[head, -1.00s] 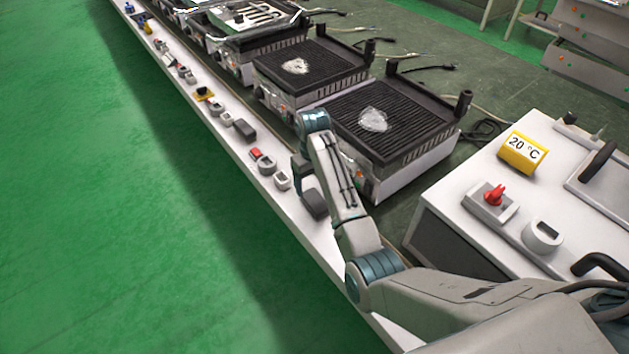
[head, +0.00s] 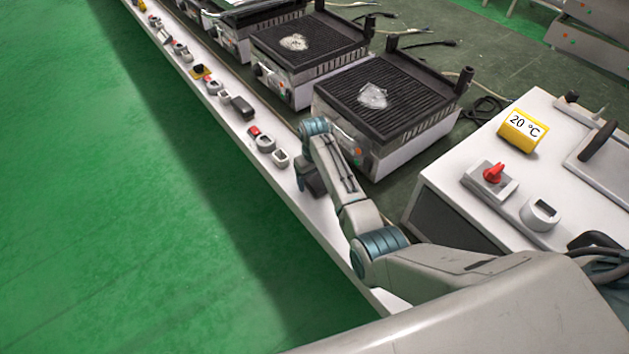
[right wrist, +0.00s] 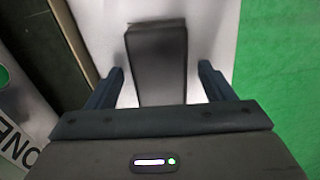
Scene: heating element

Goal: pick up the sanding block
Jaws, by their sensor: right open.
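The sanding block (right wrist: 157,62) is a dark grey rectangular block lying on the white ledge. In the right wrist view it sits between the two fingers of my right gripper (right wrist: 162,82), with a gap on each side. Its near end is hidden by the gripper body. In the head view the block (head: 316,186) shows only partly beside my right wrist, and the fingers of my right gripper (head: 303,178) are hard to make out. My right gripper is open. My left gripper is not in view.
Another dark block (head: 242,107) and several small switches and dials line the white ledge (head: 322,228). Black-topped grills (head: 392,96) stand just behind it. A white cabinet with a yellow 20 °C display (head: 521,131) is at right. Green floor lies at left.

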